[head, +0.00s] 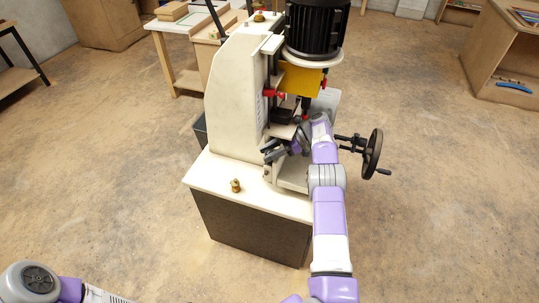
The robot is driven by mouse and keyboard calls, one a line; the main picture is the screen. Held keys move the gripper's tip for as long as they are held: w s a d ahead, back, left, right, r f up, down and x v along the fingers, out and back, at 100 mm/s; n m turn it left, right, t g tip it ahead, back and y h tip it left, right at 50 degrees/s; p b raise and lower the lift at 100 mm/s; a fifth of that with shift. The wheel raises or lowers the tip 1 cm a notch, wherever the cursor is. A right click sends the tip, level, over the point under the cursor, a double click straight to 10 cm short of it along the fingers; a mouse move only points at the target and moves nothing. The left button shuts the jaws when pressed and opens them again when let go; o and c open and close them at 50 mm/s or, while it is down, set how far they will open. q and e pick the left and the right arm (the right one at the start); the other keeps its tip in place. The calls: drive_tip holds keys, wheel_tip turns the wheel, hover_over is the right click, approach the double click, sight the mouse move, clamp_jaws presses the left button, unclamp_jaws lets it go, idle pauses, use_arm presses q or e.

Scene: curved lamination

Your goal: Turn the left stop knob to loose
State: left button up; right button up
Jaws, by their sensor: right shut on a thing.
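The pale machine (232,95) stands on a dark cabinet with a white top. My right arm reaches in from below, and its gripper (270,152) is at the front left of the machine's table area. It is shut on a small part there, taken to be the left stop knob, which the fingers hide almost wholly. How far the knob is turned cannot be seen. Part of my left arm shows at the bottom left; its gripper is out of view.
A black handwheel (373,153) sticks out right of my forearm. A small brass piece (235,185) stands on the white cabinet top (215,176). A red handle (273,93) and black motor (317,28) are above the gripper. Open floor surrounds the cabinet.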

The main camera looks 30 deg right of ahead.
drive_tip(key=shift+r, duration=0.1)
idle(0.5)
drive_tip(key=o, duration=1)
drive_tip(key=shift+c, duration=0.2)
